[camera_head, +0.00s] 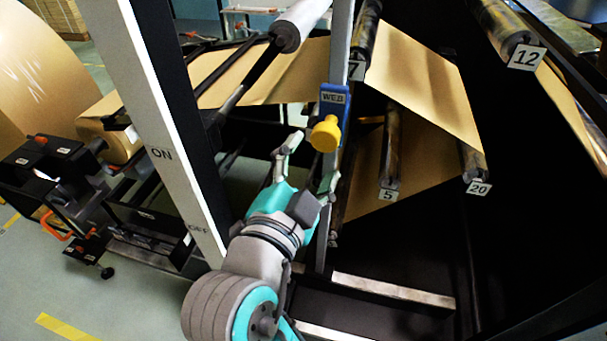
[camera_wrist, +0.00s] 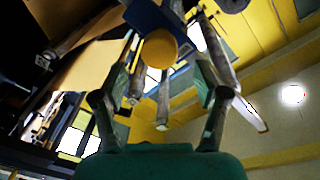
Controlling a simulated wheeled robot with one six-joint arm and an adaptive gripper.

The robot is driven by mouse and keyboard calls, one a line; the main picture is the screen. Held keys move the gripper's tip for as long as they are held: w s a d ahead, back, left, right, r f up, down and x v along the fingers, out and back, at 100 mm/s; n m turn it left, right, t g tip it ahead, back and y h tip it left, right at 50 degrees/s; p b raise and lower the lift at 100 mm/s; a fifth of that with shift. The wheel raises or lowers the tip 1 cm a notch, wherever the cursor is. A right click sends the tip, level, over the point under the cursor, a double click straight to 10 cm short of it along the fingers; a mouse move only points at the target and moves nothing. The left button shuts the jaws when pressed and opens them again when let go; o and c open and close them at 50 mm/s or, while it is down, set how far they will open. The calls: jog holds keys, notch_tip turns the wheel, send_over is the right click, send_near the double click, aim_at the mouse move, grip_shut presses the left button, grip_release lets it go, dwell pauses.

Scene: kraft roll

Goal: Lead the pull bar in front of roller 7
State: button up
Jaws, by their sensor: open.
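Roller 7 (camera_head: 364,40) is a dark roller at the top middle, with its number plate "7" at its near end. Brown paper web (camera_head: 420,85) runs beside it on both sides. A blue block (camera_head: 333,98) marked "WEB" with a yellow knob (camera_head: 325,134) sits on the grey upright in front of it. My gripper (camera_head: 311,162) is open just below the knob. In the wrist view, the yellow knob (camera_wrist: 160,48) and blue block (camera_wrist: 155,14) appear beyond and between my open fingers (camera_wrist: 166,75). I cannot make out contact. I cannot pick out the pull bar with certainty.
Rollers 5 (camera_head: 390,155), 20 (camera_head: 473,165) and 12 (camera_head: 497,25) stand to the right. A grey post (camera_head: 170,130) marked ON and OFF rises left of my arm. A large paper roll (camera_head: 45,75) stands far left. Open floor shows at lower left.

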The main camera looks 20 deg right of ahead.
aim_at(322, 142)
jog(key=shift+x, duration=3.2)
grip_shut()
jog(key=shift+w+a+r, duration=0.55)
jog(key=shift+a+r, duration=0.15)
jog(key=shift+r, duration=0.25)
jog(key=shift+w+a+r, duration=0.5)
jog(key=shift+a+r, duration=0.25)
jog(key=shift+r, duration=0.15)
notch_tip(322, 142, up, 30)
jog(key=shift+w+a, duration=0.25)
jog(key=shift+a, duration=0.1)
jog(key=shift+r, duration=0.1)
